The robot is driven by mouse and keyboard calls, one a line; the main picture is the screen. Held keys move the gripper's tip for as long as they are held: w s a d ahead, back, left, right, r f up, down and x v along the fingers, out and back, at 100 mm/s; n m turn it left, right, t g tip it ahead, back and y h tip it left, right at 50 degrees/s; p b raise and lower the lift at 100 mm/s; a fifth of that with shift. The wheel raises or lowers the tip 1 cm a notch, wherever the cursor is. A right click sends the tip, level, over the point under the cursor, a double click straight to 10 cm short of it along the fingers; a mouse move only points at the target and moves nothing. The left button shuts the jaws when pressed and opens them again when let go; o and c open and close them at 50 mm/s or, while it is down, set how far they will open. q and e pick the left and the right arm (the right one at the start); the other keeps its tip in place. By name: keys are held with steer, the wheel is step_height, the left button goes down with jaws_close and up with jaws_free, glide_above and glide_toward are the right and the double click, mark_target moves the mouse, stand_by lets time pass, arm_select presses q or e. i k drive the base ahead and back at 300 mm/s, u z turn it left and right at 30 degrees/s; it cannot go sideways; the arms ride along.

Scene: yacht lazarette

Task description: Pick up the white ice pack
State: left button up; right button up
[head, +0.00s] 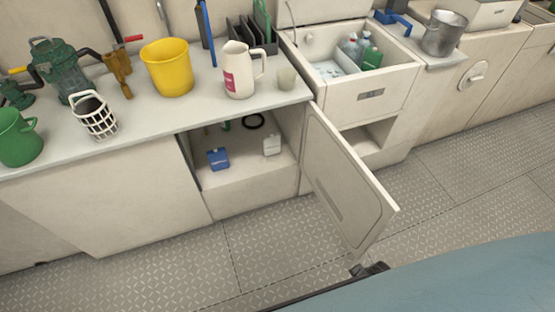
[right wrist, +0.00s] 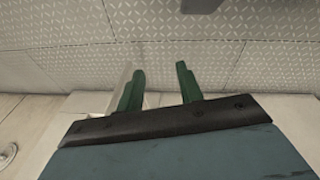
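The white ice pack (head: 271,145) stands on the floor of the open cabinet under the counter, on the right side. It is a small white block, apart from a blue pack (head: 217,158) to its left. My right gripper (right wrist: 160,72) shows in the right wrist view with its two green fingers apart and nothing between them. The ice pack is not in the right wrist view. In the head view my right arm crosses the lower right, well away from the ice pack. My left gripper is not in view.
The cabinet door (head: 345,185) stands open to the right of the opening. A black ring (head: 253,120) lies behind the packs. The counter (head: 140,125) above holds a yellow bucket (head: 167,68), a white pitcher (head: 239,70) and other items. The patterned floor in front is clear.

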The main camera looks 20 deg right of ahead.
mark_target(272, 141)
steer(key=z, duration=0.05)
steer(key=k, duration=0.75)
steer(key=u, duration=0.5)
steer(key=i, duration=1.15)
steer(key=z, duration=0.8)
steer(key=i, duration=0.55)
steer(key=z, duration=0.35)
